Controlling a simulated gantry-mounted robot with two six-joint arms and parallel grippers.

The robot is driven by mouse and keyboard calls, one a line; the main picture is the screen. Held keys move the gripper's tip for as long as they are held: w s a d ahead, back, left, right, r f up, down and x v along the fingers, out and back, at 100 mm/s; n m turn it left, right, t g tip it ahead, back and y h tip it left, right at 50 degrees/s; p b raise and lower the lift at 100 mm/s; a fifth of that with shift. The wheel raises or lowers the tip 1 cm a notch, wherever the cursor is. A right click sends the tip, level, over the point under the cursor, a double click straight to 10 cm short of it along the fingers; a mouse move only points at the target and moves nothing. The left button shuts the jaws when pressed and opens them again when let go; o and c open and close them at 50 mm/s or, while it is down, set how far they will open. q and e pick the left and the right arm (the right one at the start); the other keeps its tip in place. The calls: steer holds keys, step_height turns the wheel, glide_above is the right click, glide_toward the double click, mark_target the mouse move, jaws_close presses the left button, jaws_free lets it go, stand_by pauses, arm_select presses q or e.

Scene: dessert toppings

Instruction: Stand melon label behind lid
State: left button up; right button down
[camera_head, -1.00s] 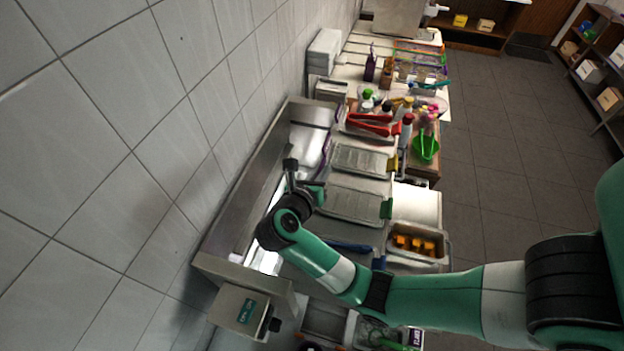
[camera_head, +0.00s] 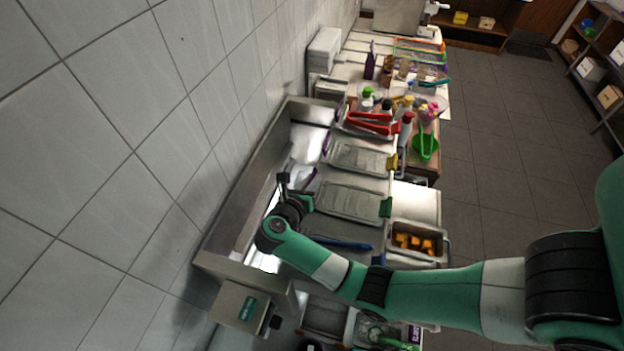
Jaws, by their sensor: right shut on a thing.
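My right gripper (camera_head: 285,181) is over the back of the counter, near the wall side. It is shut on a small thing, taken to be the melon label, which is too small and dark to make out. Grey ridged lids lie in a row in front of it, one with a green handle (camera_head: 350,201) and one with a yellow handle (camera_head: 359,158). The gripper is behind the green-handled lid's wall-side edge, apart from it as far as I can tell. A blue-handled part (camera_head: 345,244) shows beside my forearm. My left gripper is not in view.
An open bin with orange cubes (camera_head: 445,250) stands in front of the lids. A metal box with a teal sign (camera_head: 248,308) is at the lower left. Red tongs (camera_head: 370,122), bottles and a green scoop (camera_head: 425,147) crowd the counter beyond. The tiled wall is close behind.

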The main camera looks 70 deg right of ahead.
steer(key=shift+f+b, duration=0.35)
steer(key=shift+f, duration=0.1)
steer(key=c, duration=0.9)
jaws_free()
steer(key=shift+r, duration=0.1)
steer(key=shift+r+p, duration=0.25)
steer(key=shift+p, duration=0.1)
steer(key=shift+r+p, duration=0.55)
steer(key=shift+p, duration=0.05)
steer(key=b+v, duration=0.1)
steer(key=v, duration=0.2)
steer(key=b+v, duration=0.1)
steer(key=v, duration=0.3)
steer(key=b+v, duration=0.2)
steer(key=v, duration=0.1)
steer(key=shift+a+f, duration=0.2)
steer(key=shift+a, duration=0.3)
steer(key=shift+a+r, duration=0.3)
steer(key=shift+a, duration=0.15)
steer(key=shift+r, duration=0.1)
